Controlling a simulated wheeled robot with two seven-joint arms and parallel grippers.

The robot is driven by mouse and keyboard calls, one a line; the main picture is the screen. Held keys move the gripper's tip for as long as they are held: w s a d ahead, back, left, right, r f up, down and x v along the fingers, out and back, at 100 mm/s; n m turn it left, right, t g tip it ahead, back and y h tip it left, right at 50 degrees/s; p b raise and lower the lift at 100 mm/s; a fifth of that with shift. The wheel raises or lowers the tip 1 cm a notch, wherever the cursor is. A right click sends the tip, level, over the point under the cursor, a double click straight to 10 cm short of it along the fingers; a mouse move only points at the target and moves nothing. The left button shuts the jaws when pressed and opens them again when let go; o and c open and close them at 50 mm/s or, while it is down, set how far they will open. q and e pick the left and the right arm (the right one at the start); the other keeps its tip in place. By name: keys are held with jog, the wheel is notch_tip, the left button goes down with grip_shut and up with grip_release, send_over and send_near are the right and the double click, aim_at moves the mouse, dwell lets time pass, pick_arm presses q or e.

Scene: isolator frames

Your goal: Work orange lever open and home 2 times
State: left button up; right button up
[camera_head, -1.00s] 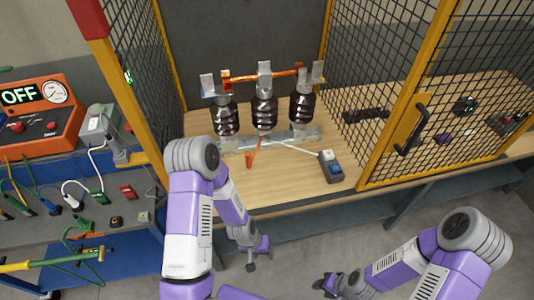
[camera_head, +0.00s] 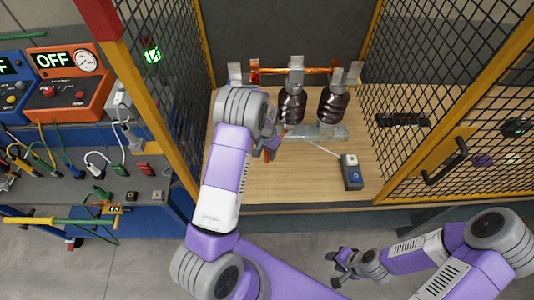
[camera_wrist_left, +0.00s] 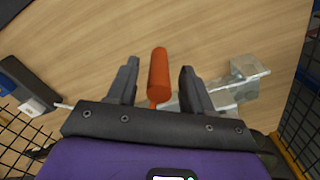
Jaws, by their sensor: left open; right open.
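The orange lever (camera_wrist_left: 158,78) stands between the two open fingers of my left gripper (camera_wrist_left: 158,85) in the left wrist view, with a gap on both sides. In the head view the lever (camera_head: 268,154) shows only in part beside my left gripper (camera_head: 272,145), and my left arm hides much of it. The lever belongs to the isolator with dark ribbed insulators (camera_head: 292,106) on a grey base (camera_head: 318,132). The orange bar (camera_head: 318,70) lies across the insulator tops. My right gripper (camera_head: 343,265) is open and empty, low in front of the bench.
A small box with a blue button (camera_head: 352,172) sits on the wooden bench (camera_head: 300,187), joined by a white rod or cable. Yellow-framed mesh panels (camera_head: 440,100) stand on both sides. An orange unit reading OFF (camera_head: 68,85) stands at left.

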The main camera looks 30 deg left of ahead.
pick_arm(q)
jog(key=shift+w+f, duration=0.25)
jog(key=shift+f, duration=0.95)
jog(key=shift+s, duration=0.1)
jog(key=shift+c, duration=0.2)
grip_shut()
